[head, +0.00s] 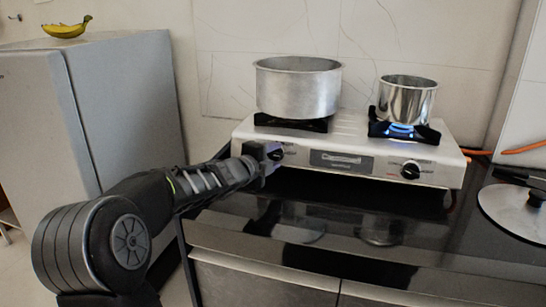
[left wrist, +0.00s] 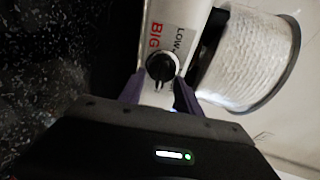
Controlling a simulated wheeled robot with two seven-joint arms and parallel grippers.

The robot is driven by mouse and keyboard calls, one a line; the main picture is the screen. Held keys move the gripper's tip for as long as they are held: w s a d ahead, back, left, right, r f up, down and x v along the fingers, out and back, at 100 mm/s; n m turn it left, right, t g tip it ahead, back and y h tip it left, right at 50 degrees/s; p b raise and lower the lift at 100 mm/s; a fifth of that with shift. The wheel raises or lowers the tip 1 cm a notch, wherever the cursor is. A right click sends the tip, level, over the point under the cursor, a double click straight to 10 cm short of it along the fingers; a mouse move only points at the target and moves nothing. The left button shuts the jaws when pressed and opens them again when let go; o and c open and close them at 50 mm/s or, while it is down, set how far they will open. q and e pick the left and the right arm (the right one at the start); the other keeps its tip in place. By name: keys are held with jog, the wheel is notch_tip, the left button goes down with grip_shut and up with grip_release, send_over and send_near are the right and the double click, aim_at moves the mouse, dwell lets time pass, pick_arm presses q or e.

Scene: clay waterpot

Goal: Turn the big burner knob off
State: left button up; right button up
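The big burner knob (head: 276,154) is the round black knob at the left of the stove's front panel. In the left wrist view the knob (left wrist: 161,67) sits beside red letters reading "BIG". My left gripper (head: 268,158) is at this knob. Its two purple fingers (left wrist: 160,88) are apart, one on each side of the knob, with a thin gap showing; contact is unclear. The stove (head: 342,158) carries a wide pot (head: 298,92) on the left burner, where I see no flame. My right gripper is not in view.
A small pot (head: 407,98) stands over a blue flame (head: 401,128) on the right burner. The right knob (head: 410,170) is on the same panel. A lid (head: 515,208) lies on the dark counter at right. A grey fridge (head: 130,100) with a banana (head: 67,29) stands at left.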

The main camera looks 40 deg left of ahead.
pick_arm(q)
jog(key=o, duration=0.4)
jog(key=p+v, duration=0.1)
jog(key=v, duration=0.6)
jog(key=shift+s, duration=0.35)
